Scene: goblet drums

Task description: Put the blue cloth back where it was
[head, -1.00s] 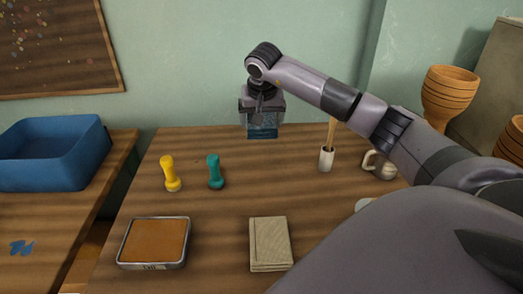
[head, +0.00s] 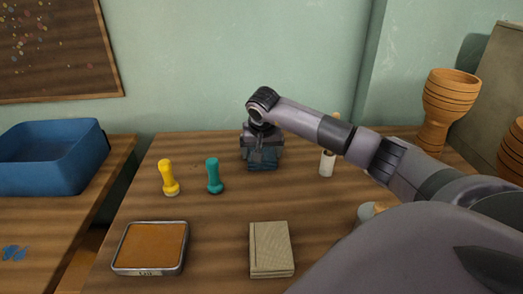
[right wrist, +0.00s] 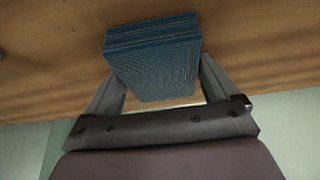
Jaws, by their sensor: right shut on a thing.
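The blue cloth (right wrist: 155,62) is a folded, ribbed stack held between the two fingers of my right gripper (right wrist: 160,85) in the right wrist view. In the head view my right gripper (head: 263,158) is over the back middle of the table, right of the teal stamp. The blue cloth (head: 264,164) shows below it, at or just above the wood; I cannot tell whether it touches. My left gripper is not in view.
A yellow stamp (head: 169,178) and a teal stamp (head: 214,176) stand left of the gripper. A blue bin (head: 50,160) sits on the left table.

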